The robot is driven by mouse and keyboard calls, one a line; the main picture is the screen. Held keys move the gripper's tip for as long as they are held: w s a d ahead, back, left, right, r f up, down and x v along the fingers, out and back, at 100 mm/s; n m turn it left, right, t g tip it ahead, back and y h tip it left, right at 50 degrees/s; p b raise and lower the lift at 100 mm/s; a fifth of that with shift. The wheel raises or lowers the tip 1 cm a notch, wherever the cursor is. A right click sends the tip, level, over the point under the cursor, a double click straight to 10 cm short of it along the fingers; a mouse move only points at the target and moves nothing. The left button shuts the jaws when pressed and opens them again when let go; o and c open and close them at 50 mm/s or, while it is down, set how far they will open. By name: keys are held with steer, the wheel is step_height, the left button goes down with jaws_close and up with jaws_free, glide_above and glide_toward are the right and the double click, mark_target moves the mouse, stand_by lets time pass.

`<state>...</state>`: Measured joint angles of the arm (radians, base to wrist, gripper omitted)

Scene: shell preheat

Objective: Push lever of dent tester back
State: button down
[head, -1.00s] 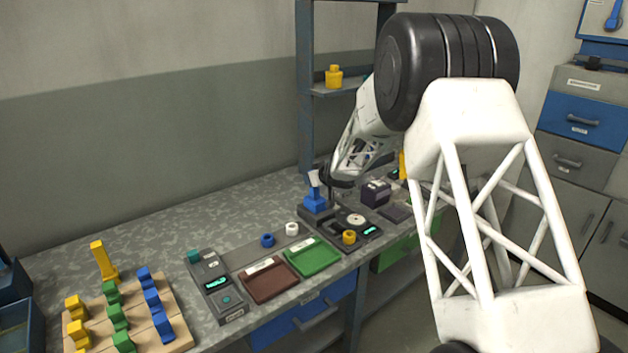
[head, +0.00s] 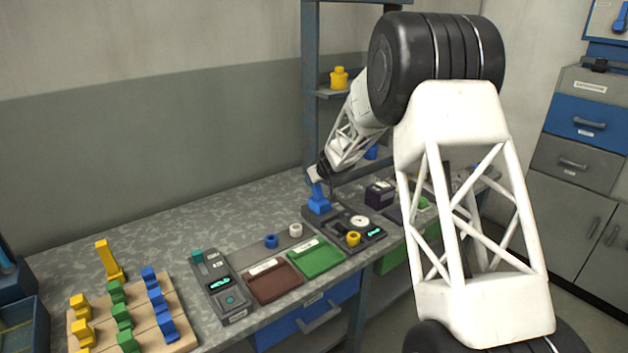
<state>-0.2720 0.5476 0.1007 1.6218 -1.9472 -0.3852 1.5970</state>
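The dent tester (head: 375,240) is a dark flat device on the workbench, with a round white dial and a small lit display. A blue block stands at its rear left, and the lever (head: 316,187) rises from it, blue below with a pale upper end. A yellow ring-shaped piece (head: 353,239) sits on the tester's front part. My gripper (head: 319,170) is dark and small at the lever's upper end, close to or touching it. The fingers are too small and overlapped to tell whether they are open or shut.
Left of the tester are a brown tray (head: 272,296), a green tray (head: 332,264), a blue ring (head: 271,241), a white ring (head: 295,230) and a grey meter (head: 228,309). A wooden board (head: 179,318) with coloured blocks lies far left. A dark box (head: 380,194) stands right of the tester.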

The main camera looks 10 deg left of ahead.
stand_by(0.4)
steer(key=c, duration=0.8)
jaws_free()
steer(key=shift+c, duration=0.2)
steer(key=v, duration=0.7)
steer(key=shift+r, duration=0.25)
steer(key=shift+s+d, duration=0.15)
